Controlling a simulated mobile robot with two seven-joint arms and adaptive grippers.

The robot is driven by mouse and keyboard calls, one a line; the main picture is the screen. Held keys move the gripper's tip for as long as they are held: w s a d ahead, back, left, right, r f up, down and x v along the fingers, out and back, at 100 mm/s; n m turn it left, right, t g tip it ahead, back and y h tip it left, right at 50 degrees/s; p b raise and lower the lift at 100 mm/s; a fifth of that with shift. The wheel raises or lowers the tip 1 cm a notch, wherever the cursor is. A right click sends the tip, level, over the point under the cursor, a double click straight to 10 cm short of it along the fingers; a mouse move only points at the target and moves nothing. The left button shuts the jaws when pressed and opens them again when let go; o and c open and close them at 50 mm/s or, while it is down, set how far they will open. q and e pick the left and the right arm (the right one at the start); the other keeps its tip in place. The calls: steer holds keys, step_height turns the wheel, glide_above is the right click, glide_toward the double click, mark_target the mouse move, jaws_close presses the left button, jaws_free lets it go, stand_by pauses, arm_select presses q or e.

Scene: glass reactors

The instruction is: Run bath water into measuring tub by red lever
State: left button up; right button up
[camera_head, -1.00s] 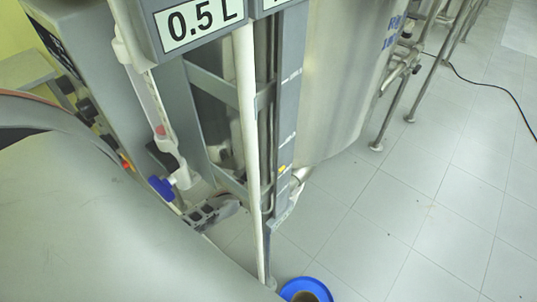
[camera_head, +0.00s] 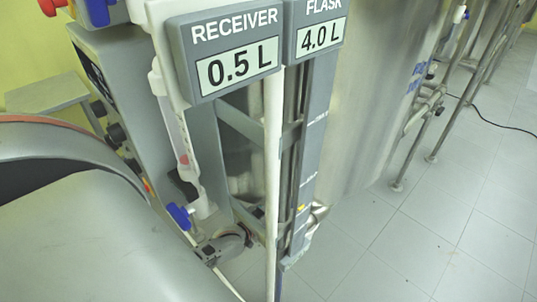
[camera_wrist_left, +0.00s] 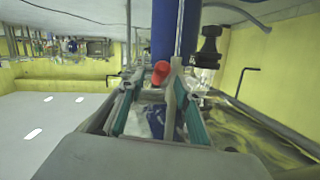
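In the left wrist view my left gripper (camera_wrist_left: 158,92) is open, its two teal-padded fingers apart. A small red lever or knob (camera_wrist_left: 160,72) shows between and just beyond the fingertips; I cannot tell whether they touch. A red knob (camera_head: 50,6) also shows at the top left edge of the head view; I cannot tell if it is the same one. A blue valve handle (camera_head: 180,216) sits low on a clear glass tube (camera_head: 177,140). No measuring tub is clearly recognizable. My right gripper is not in view.
The receiver sign (camera_head: 228,50), reading 0.5 L, and flask sign (camera_head: 318,32), reading 4.0 L, hang before a metal frame. A large steel vessel (camera_head: 365,100) stands behind. A black knob (camera_wrist_left: 209,45) is right of the fingers. Tiled floor (camera_head: 410,245) is open at right.

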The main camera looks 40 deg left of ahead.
arm_select(q)
steer(key=v, duration=0.7)
steer(key=shift+s, duration=0.4)
steer(key=shift+c, duration=0.4)
